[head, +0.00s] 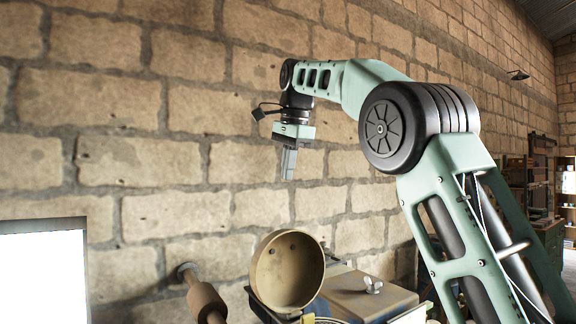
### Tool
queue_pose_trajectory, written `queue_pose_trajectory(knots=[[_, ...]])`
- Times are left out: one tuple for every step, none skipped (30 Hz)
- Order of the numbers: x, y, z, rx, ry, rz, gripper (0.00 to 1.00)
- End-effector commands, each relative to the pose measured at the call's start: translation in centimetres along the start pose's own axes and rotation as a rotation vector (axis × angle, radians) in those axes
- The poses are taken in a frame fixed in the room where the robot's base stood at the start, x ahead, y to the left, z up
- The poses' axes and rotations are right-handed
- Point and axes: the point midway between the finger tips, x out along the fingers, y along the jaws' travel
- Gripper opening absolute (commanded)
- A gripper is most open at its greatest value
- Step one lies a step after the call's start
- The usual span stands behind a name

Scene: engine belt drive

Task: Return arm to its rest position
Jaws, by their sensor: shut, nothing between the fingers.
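My arm rises from the lower right, bends at a large black joint and reaches left. My gripper (289,172) hangs at its end, pointing down, in the middle of the head view. Its fingers are together and empty. It is in the air above a round tan cup-shaped part (287,272), apart from it. The engine belt drive cannot be made out clearly.
A stone block wall (140,160) fills the background. A bright white panel (42,275) stands at the lower left. A brown cylinder (205,299) and a tan box-like machine (362,295) are at the bottom. Shelves (567,195) stand far right. The air left of my gripper is clear.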

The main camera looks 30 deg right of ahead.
Motion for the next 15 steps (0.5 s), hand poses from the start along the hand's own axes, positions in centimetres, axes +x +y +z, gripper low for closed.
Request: queue_pose_trajectory(knots=[[-0.4, -0.1, 0.0, 0.0, 0.0, -0.001, 0.0], [-0.5, -0.1, 0.0, 0.0, 0.0, -0.001, 0.0], [-0.6, 0.0, 0.0, 0.0, 0.0, 0.0, 0.0], [-0.7, 0.0, 0.0, 0.0, 0.0, 0.0, 0.0], [-0.7, 0.0, 0.0, 0.0, 0.0, 0.001, 0.0], [-0.8, 0.0, 0.0, 0.0, 0.0, 0.001, 0.0], [-0.8, 0.0, 0.0, 0.0, 0.0, 0.001, 0.0], [-0.7, 0.0, 0.0, -0.001, 0.0, 0.001, 0.0], [-0.6, 0.0, 0.1, -0.004, -0.001, 0.001, 0.0], [-0.5, 0.1, 0.2, -0.01, -0.003, 0.002, 0.0], [-0.2, 0.1, 0.4, -0.02, -0.007, 0.003, 0.0], [0.4, 0.3, 0.8, -0.042, -0.013, 0.005, 0.0], [1.0, 0.5, 1.2, -0.064, -0.021, 0.009, 0.0], [1.7, 0.6, 1.7, -0.092, -0.029, 0.011, 0.0], [2.8, 1.0, 2.6, -0.139, -0.042, 0.017, 0.0]])
